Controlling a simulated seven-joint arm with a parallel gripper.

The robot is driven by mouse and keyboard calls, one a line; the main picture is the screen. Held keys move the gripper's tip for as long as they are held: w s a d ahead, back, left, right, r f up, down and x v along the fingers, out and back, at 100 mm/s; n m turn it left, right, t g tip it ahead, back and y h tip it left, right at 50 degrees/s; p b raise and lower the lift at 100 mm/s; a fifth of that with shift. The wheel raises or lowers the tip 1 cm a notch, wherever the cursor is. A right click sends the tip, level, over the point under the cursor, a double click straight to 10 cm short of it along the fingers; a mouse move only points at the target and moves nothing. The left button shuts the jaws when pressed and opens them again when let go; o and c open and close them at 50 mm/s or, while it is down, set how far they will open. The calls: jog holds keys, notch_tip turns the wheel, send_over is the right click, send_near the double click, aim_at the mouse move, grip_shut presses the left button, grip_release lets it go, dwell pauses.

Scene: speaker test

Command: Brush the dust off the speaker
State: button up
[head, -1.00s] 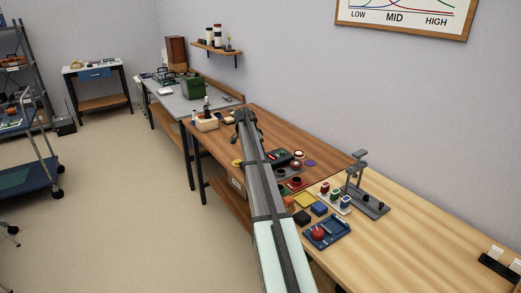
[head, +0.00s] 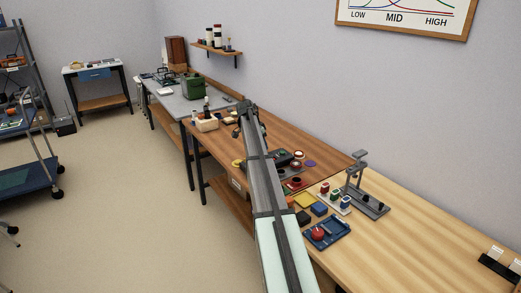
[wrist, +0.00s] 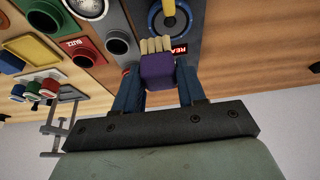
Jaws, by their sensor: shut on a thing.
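My gripper (wrist: 158,88) is shut on a brush (wrist: 158,72) with a purple block and cream bristles in the wrist view. The bristles point at a dark grey panel (wrist: 195,15) with a blue ring (wrist: 153,22), a yellow piece inside the ring and a red label partly reading "REA". This panel looks like the speaker, cut off by the top edge. The bristle tips overlap the panel near the label; I cannot tell whether they touch it. Dust is not discernible. In the head view my gripper (head: 243,113) is over the brown bench, and my arm hides what is beneath.
The brown bench (head: 288,127) holds several small parts near my arm. On the pale bench are a blue tray (head: 340,228) with a red ball, a grey stand (head: 372,203) and coloured spools. A green box (head: 193,87) stands on the grey bench behind.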

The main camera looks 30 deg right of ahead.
jog(key=shift+r, duration=2.05)
